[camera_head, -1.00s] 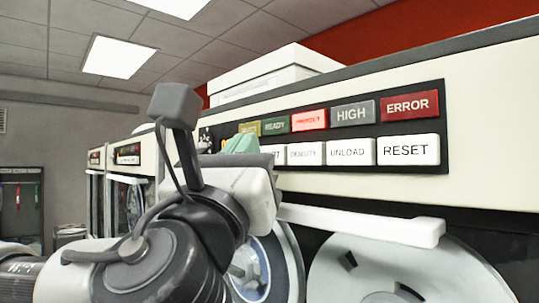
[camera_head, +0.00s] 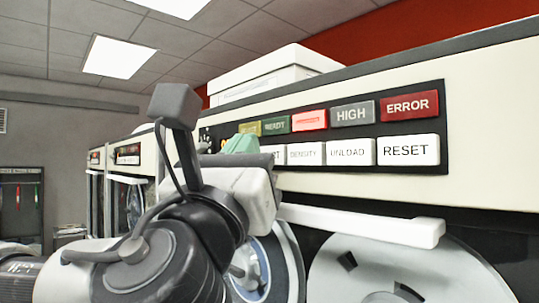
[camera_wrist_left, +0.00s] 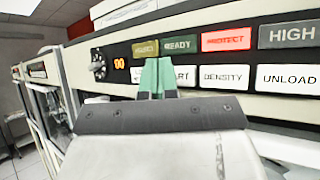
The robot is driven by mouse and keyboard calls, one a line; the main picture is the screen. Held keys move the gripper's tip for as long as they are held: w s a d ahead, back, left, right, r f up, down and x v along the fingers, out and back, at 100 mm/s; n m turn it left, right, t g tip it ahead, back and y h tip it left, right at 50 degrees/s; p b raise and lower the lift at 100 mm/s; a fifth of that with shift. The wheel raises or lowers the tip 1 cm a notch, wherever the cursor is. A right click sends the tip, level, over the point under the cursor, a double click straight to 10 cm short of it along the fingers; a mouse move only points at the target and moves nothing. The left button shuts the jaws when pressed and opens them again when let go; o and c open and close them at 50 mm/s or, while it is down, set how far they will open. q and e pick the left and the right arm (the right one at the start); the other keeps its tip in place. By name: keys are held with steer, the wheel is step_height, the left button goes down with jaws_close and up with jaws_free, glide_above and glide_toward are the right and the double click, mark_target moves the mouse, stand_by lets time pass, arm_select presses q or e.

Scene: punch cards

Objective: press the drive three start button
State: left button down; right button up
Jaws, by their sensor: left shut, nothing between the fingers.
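The start button (camera_wrist_left: 184,77) is a white key in the lower row of the near tape drive's panel, its label partly covered, with "ART" showing. In the head view only its right end (camera_head: 279,155) shows beside my gripper. My left gripper (camera_wrist_left: 156,76) is shut and empty, its green fingertips together in front of the button's left part. In the head view the left gripper (camera_head: 239,144) is at the panel's left end. I cannot tell whether the tips touch the button. No drive number is readable. My right gripper is out of view.
The density (camera_wrist_left: 224,77) and unload (camera_wrist_left: 289,78) keys sit right of start, with reset (camera_head: 408,150) beyond. Above is a lamp row with a lit red protect lamp (camera_wrist_left: 227,41). A dial (camera_wrist_left: 98,64) and orange display (camera_wrist_left: 119,63) are at left. A white bar (camera_head: 360,224) juts out below.

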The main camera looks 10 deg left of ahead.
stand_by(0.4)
arm_select(q)
steer(key=shift+w+d+b, duration=0.3)
steer(key=shift+w+b, duration=0.05)
steer(key=shift+w, duration=0.05)
steer(key=shift+w+d, duration=0.3)
steer(key=shift+w, duration=0.1)
stand_by(0.9)
steer(key=shift+s+a+b, duration=0.1)
steer(key=shift+s+b, duration=0.05)
steer(key=shift+b, duration=0.15)
steer(key=shift+s+a+b, duration=0.35)
steer(key=shift+s+a, duration=0.15)
steer(key=shift+s, duration=0.1)
